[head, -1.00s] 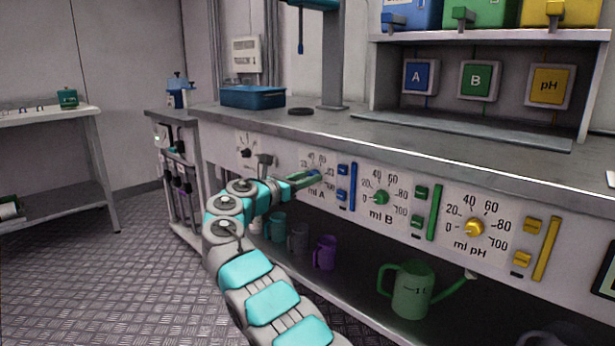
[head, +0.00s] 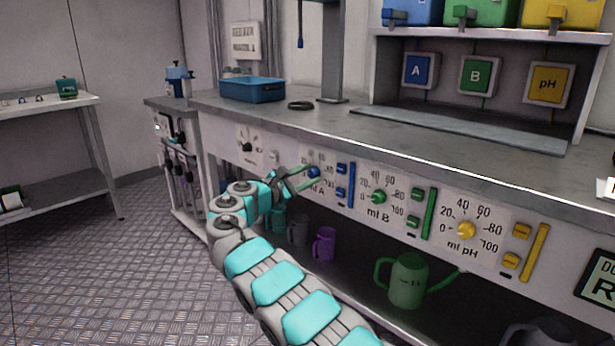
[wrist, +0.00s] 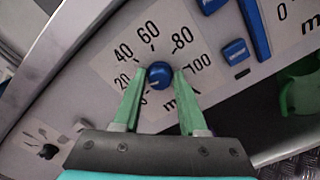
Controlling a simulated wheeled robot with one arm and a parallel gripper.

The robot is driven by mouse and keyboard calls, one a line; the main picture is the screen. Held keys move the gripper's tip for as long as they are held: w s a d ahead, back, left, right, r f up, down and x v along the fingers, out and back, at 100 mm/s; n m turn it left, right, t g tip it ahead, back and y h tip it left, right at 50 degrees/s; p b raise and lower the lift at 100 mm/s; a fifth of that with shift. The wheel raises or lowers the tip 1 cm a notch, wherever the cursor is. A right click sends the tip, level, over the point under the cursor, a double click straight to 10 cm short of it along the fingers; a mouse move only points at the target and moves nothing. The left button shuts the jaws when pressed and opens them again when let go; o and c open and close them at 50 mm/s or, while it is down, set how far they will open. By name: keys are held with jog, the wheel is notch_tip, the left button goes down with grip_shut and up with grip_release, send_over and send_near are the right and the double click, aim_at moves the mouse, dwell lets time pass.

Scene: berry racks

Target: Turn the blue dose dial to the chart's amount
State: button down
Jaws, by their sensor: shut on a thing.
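The blue dose dial (wrist: 160,75) sits on the white "ml A" scale panel (wrist: 110,65), marked from 0 to 100. In the head view the dial (head: 313,172) is at the left of the row of dials. My gripper (wrist: 163,77) has its two green fingers on either side of the dial, shut on it. In the head view my gripper (head: 308,178) reaches the panel from the left. A small pale mark shows on the dial's lower-left side, toward the low end of the scale; its exact reading is unclear. A dark display (head: 603,275) is cut off at the right edge.
A green dial (head: 378,197) and a yellow dial (head: 466,230) are further right, with switches and coloured bars beside them. A blue switch (wrist: 236,51) is close to the blue dial. A green jug (head: 408,282) and a purple mug (head: 324,243) stand on the lower shelf.

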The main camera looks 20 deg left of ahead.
jog(key=m+b, duration=0.1)
jog(key=m, duration=0.3)
jog(key=shift+f+m+b, duration=0.1)
jog(key=shift+m+b, duration=0.25)
jog(key=shift+m, duration=0.05)
jog(key=m+b, duration=0.1)
jog(key=m, duration=0.3)
jog(key=shift+d+f+m+b, duration=0.1)
jog(key=shift+f+m+b, duration=0.05)
jog(key=shift+m+b, duration=0.2)
jog(key=m+b, duration=0.1)
jog(key=m, duration=0.2)
jog(key=shift+f+m, duration=0.1)
jog(key=shift+m, duration=0.15)
jog(key=m+b, duration=0.1)
jog(key=m, duration=0.3)
jog(key=shift+f+m, duration=0.1)
jog(key=shift+m, duration=0.2)
jog(key=m, duration=0.4)
jog(key=shift+m, duration=1.1)
jog(key=shift+m+p, duration=0.65)
jog(key=shift+m, duration=1.15)
jog(key=shift+w, duration=0.1)
